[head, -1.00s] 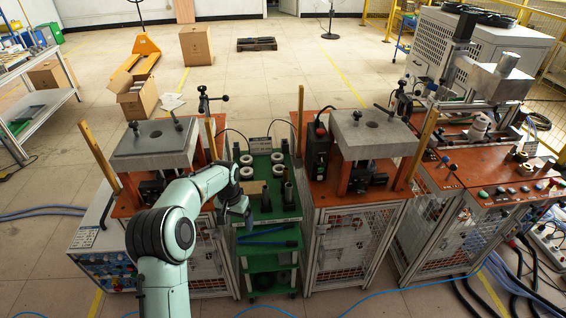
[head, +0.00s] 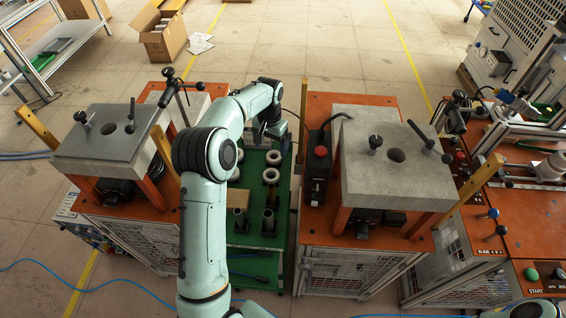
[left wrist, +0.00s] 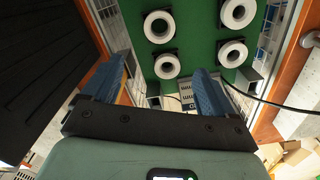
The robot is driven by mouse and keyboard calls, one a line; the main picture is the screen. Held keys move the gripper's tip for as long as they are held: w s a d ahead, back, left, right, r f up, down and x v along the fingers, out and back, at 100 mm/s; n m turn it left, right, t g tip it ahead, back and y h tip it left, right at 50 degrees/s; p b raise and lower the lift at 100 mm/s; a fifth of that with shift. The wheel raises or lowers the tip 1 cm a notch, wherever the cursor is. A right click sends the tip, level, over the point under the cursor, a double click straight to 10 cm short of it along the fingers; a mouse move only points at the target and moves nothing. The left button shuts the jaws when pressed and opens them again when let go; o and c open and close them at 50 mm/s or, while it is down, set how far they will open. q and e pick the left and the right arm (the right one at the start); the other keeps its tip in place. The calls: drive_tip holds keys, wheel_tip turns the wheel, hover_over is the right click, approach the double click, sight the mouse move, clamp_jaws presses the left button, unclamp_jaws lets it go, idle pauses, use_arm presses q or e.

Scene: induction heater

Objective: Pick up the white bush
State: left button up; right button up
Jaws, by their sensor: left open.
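Several white ring-shaped bushes stand on dark square holders on the green cart top. In the head view, one bush (head: 274,158) is at the right and another (head: 270,176) just nearer. In the left wrist view, bushes show at upper left (left wrist: 158,27), lower left (left wrist: 167,66), upper right (left wrist: 237,11) and lower right (left wrist: 233,53). My left gripper (left wrist: 162,80) is open, its blue fingers apart with nothing between them. In the head view, the left gripper (head: 269,132) is over the far end of the cart, beyond the bushes. My right gripper is not in view.
The green cart (head: 284,205) stands between two orange-topped machines with grey press plates, the left plate (head: 95,140) and the right plate (head: 420,165). Dark cylinders (head: 268,220) stand on the cart's near part. A black cable (left wrist: 265,98) runs near the right finger.

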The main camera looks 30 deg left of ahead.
use_arm(q)
hover_over(271, 170)
drive_tip(key=s, duration=0.1)
drive_tip(key=f, duration=0.7)
drive_tip(key=shift+d+f, duration=0.35)
drive_tip(key=f, duration=0.4)
drive_tip(key=shift+s+d+f, duration=0.15)
drive_tip(key=shift+d+f, duration=0.1)
drive_tip(key=shift+f, duration=0.5)
drive_tip(key=c, duration=1.2)
